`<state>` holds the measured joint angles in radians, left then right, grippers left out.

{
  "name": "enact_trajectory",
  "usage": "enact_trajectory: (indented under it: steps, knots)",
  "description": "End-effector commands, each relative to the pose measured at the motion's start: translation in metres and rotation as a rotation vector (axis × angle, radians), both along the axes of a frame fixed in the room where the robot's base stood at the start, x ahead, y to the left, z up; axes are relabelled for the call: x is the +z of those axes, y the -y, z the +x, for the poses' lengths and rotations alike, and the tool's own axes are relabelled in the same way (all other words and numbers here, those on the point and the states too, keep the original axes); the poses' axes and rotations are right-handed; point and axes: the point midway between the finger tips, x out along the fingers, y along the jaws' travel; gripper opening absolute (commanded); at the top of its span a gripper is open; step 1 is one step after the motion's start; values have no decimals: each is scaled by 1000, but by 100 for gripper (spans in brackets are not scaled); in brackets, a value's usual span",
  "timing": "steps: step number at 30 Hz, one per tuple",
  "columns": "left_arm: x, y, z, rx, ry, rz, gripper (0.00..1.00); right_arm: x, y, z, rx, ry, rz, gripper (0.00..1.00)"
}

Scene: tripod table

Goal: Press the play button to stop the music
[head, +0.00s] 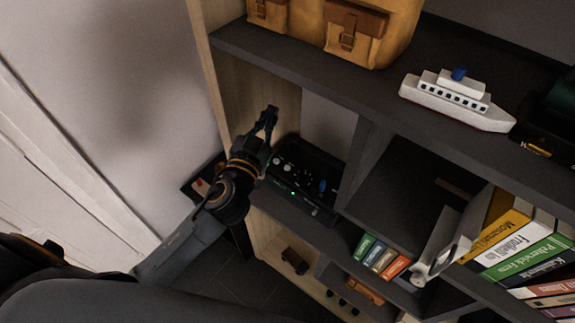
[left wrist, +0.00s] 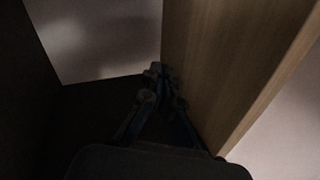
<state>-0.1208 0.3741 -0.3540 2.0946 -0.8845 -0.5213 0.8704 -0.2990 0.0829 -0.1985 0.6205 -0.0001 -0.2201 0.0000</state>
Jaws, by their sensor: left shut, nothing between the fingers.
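The music player (head: 306,178) is a black box with several knobs and a small green light, on a shelf of the bookcase in the head view. Its play button cannot be told apart at this size. My left gripper (head: 271,112) is shut and empty, raised at the upper left of the player, near the bookcase's wooden side panel. My left arm covers part of the player's left side. In the left wrist view the shut fingers (left wrist: 158,72) point along a wooden panel, and the player cannot be made out there. My right gripper is not in view.
The bookcase's wooden side panel (head: 228,98) stands close to my left gripper. A shelf above bears a tan bag (head: 375,30) and a toy ship (head: 457,100).

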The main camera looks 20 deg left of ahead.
Motion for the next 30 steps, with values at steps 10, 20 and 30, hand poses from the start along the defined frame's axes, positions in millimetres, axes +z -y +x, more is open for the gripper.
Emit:
enact_trajectory:
  steps: [10,20,30]
  knots:
    - [25,114,23,-659,199,316,0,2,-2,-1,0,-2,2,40]
    - [-92,72,42,-938,-309,701,0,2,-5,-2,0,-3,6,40]
    - [-124,20,51,-892,-552,805,0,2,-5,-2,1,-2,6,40]
